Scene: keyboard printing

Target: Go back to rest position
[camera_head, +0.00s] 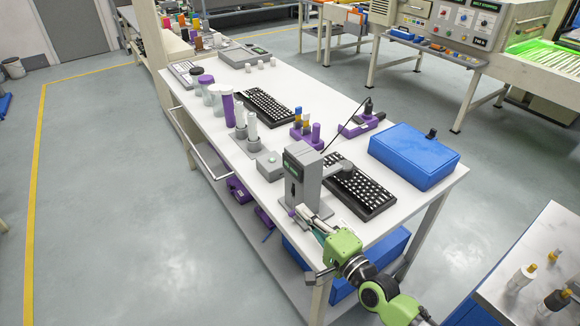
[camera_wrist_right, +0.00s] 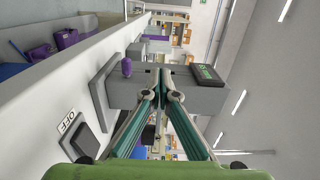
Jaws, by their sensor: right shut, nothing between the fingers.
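My right gripper (camera_head: 306,219) comes in from the lower right in the head view, on the green-jointed arm. It is at the near end of the white table (camera_head: 245,175), just in front of the grey press-like machine (camera_head: 302,180). In the right wrist view its two dark green fingers (camera_wrist_right: 164,84) meet at the tips and hold nothing. The machine (camera_wrist_right: 190,96) fills the space ahead of the fingers there, with a small purple knob (camera_wrist_right: 126,67) and a dark display (camera_wrist_right: 207,74). I cannot tell whether the fingertips touch it. My left gripper is not in view.
A black keyboard (camera_head: 362,193) lies beside the machine and a blue case (camera_head: 413,155) sits at the table's right edge. Purple holders, cylinders and another keyboard (camera_head: 265,107) stand farther back. A bench (camera_head: 535,265) with bottles is at the lower right. The left floor is clear.

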